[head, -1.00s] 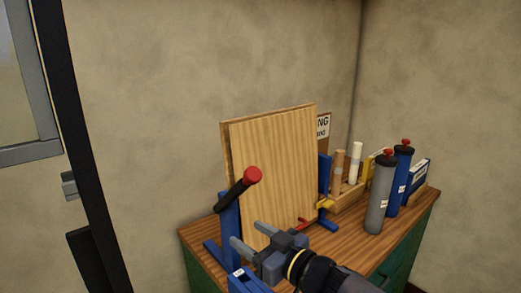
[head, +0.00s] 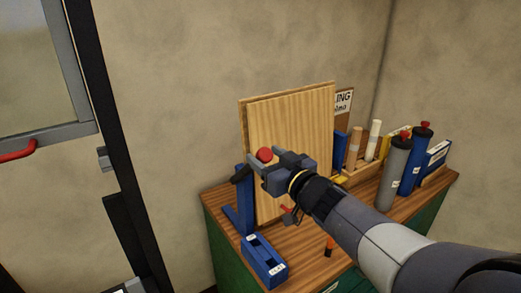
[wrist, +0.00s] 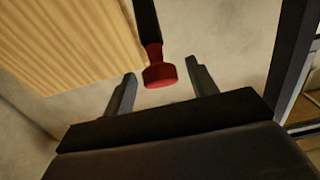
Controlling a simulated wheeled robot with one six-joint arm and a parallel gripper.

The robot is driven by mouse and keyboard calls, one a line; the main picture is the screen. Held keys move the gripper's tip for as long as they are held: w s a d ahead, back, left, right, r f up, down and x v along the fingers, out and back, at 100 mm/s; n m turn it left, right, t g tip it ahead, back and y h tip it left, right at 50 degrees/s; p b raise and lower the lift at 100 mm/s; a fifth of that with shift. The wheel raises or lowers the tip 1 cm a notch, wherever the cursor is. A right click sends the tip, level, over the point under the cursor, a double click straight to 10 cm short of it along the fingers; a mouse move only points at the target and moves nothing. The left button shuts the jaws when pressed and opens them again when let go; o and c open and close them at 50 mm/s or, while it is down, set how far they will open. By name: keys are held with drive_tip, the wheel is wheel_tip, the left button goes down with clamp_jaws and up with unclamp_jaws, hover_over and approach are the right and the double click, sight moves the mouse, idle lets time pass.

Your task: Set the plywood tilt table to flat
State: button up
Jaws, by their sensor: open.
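The plywood tilt table (head: 300,125) stands steeply upright on a blue frame (head: 243,200) on the bench. A lever with a red knob (head: 265,154) is at the frame's near left side, its black arm mostly hidden by my gripper in the head view. My gripper (head: 264,157) is open at the knob. In the wrist view, the red knob (wrist: 160,75) lies between the two spread fingertips (wrist: 160,73), with gaps on both sides. The black lever arm (wrist: 147,25) runs up from it, and the plywood (wrist: 70,40) is at upper left.
A blue box (head: 264,262) sits at the bench's front left. A small dark item with an orange top (head: 329,247) stands on the wooden bench top (head: 300,262). Grey (head: 394,172) and blue (head: 417,158) cylinders and wooden rods (head: 354,147) stand at right.

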drive_tip(key=shift+x, duration=1.5)
drive_tip(key=shift+c, duration=0.4)
clamp_jaws()
